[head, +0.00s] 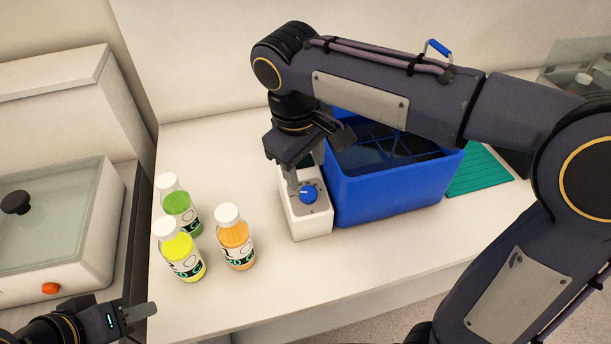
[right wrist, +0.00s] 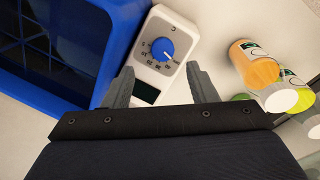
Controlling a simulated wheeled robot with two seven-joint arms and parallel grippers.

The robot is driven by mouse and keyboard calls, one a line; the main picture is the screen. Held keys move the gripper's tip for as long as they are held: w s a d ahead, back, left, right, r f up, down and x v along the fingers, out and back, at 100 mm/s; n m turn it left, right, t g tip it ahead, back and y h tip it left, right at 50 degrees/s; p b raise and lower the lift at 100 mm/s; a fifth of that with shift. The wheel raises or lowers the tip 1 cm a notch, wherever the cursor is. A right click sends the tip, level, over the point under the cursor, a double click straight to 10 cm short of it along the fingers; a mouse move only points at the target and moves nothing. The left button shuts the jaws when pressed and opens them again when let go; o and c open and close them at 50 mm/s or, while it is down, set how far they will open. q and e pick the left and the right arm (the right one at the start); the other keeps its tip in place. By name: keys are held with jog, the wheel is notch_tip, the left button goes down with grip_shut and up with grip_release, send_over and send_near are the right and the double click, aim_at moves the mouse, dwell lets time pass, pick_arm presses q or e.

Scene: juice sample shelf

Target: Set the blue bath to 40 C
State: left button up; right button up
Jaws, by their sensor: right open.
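The blue bath (head: 395,195) stands on the white counter, its open top partly hidden by my right arm; its blue wall (right wrist: 117,45) fills the left of the right wrist view. A white control box (head: 308,224) stands against its left side. The box carries a round blue dial (head: 308,194) with a scale around it, clearer in the right wrist view (right wrist: 162,48); its white mark points to lower right there. A dark display (right wrist: 146,92) sits beside it. My right gripper (right wrist: 158,73) is open above the box, fingers apart and short of the dial. My left gripper (head: 135,314) is low at left, away from the bath.
Green (head: 178,205), yellow (head: 181,257) and orange (head: 235,242) juice bottles stand left of the box. A glass-lidded white appliance (head: 90,220) is at far left. A green ribbed mat (head: 482,170) lies right of the bath. The counter's front is clear.

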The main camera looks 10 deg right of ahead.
aim_at(309, 193)
jog(key=f, duration=0.6)
jog(key=shift+d+f, duration=0.25)
jog(key=shift+d, duration=0.1)
jog(key=c, duration=1)
jog(key=shift+o, duration=0.2)
jog(key=shift+m, duration=0.3)
jog(key=shift+m+y, duration=0.6)
jog(key=shift+m, duration=1.9)
jog(key=o, duration=1)
jog(key=shift+c, duration=0.2)
